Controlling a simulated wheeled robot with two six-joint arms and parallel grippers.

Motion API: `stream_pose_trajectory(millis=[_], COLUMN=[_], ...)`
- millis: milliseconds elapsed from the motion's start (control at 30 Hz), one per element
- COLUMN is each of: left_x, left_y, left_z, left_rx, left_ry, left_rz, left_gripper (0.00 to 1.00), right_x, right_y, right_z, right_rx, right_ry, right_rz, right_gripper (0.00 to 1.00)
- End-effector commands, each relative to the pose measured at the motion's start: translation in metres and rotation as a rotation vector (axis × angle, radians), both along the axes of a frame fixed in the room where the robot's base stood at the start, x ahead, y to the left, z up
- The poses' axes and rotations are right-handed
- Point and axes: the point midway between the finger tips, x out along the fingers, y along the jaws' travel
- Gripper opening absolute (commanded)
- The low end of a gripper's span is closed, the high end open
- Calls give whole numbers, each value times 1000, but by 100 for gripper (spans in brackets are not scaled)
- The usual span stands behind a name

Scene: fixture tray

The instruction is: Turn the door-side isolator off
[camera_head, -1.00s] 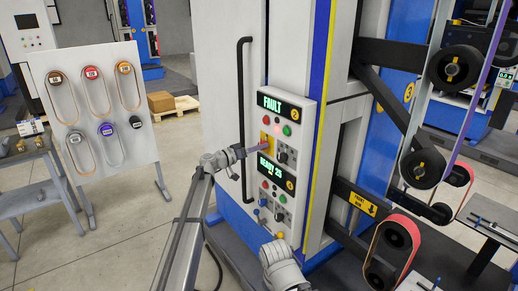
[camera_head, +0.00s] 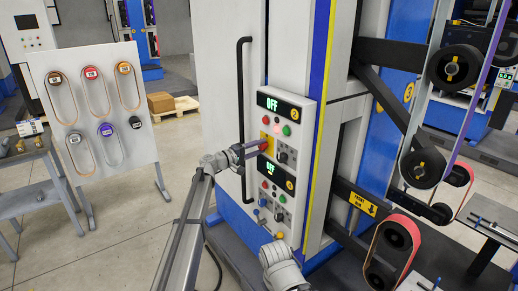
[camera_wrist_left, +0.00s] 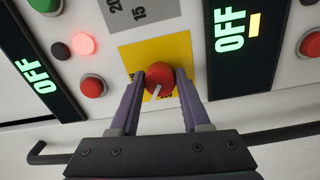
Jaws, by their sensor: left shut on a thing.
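The isolator is a red knob (camera_wrist_left: 160,77) on a yellow plate (camera_wrist_left: 135,60) with dark lettering, on the left edge of the control panel beside the cabinet door. A white line on the knob points down and slightly left in the left wrist view. My left gripper (camera_head: 259,148) has its two purple fingers on either side of the knob, shut on it; the fingers also show in the left wrist view (camera_wrist_left: 159,88). The upper display (camera_head: 281,107) and lower display (camera_head: 276,173) both read OFF in green.
Push buttons, including a green one (camera_head: 287,131), and another knob (camera_head: 282,156) sit close by on the panel. A long black door handle (camera_head: 242,110) runs vertically just left of it. A board of belts (camera_head: 95,110) stands further left.

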Motion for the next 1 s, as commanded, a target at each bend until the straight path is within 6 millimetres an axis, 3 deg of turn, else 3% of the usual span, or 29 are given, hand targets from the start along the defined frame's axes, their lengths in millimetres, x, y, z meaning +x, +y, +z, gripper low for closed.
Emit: stream_pose_trajectory(millis=[500, 1000], left_x=[0, 0], left_y=[0, 1], left_z=[1, 1], left_rx=[-254, -359], left_ry=[350, 495], left_rz=[3, 2], left_gripper=[0, 0], right_x=[0, 0], right_y=[0, 0], right_z=[0, 0], right_rx=[0, 0], right_ry=[0, 0], right_rz=[0, 0], right_gripper=[50, 50])
